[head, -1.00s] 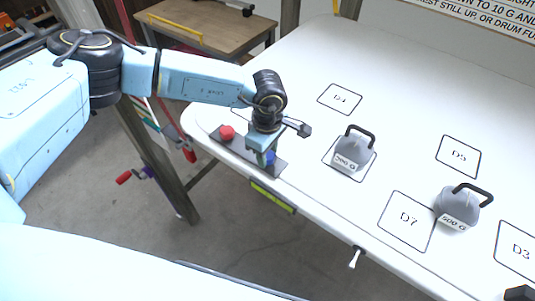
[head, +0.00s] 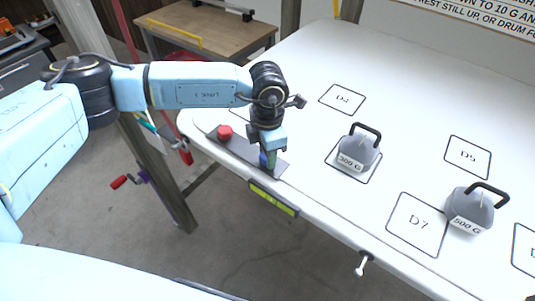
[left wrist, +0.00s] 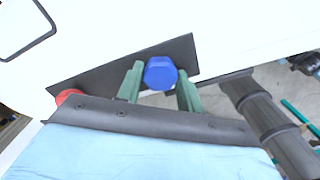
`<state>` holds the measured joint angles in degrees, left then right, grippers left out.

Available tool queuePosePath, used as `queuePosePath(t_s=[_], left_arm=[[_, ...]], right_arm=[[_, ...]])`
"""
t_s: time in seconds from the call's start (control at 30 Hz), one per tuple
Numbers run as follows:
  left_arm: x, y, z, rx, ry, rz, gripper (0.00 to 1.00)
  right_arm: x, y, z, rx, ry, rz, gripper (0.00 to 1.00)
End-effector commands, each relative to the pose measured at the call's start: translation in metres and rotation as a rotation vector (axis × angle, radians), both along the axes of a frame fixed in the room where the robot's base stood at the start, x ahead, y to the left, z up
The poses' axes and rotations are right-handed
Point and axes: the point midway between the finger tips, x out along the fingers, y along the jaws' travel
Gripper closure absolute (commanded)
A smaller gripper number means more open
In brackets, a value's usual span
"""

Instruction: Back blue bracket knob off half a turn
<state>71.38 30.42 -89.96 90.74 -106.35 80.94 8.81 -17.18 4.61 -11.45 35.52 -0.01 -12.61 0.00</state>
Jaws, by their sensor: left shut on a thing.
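The blue knob (head: 263,159) sits on a dark bracket plate (head: 240,149) at the near left edge of the white table. My left gripper (head: 268,160) points down over it, with its green fingers on either side of the knob. In the left wrist view the blue knob (left wrist: 160,73) is faceted and sits between the two fingertips (left wrist: 158,84). The gripper is shut on it. A red knob (head: 225,132) stands on the same plate, to the left; it is partly hidden in the left wrist view (left wrist: 69,96). My right gripper is not seen.
A grey 300 G weight (head: 358,150) and a 500 G weight (head: 470,212) stand on the white table (head: 410,100) to the right. A yellow-green level (head: 273,198) is on the table's front edge. A red-handled crank (head: 120,182) is at the lower left.

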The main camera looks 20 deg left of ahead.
Motion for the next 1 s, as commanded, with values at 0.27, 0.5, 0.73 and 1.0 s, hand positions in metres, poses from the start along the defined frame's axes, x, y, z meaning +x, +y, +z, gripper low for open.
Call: queuePosePath(t_s=[0.27, 0.5, 0.73, 1.0], left_arm=[[-0.001, 0.000, -0.003, -0.001, 0.002, 0.263, 0.86], [-0.001, 0.000, -0.003, -0.002, 0.001, 0.491, 0.86], [-0.001, 0.000, -0.003, -0.001, 0.002, 0.709, 0.86], [-0.001, 0.000, -0.003, 0.001, 0.002, 0.965, 0.86]], right_arm=[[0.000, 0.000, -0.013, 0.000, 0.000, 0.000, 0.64], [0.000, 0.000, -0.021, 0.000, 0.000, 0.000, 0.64], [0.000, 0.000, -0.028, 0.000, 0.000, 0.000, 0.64], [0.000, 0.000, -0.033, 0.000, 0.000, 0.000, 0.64]])
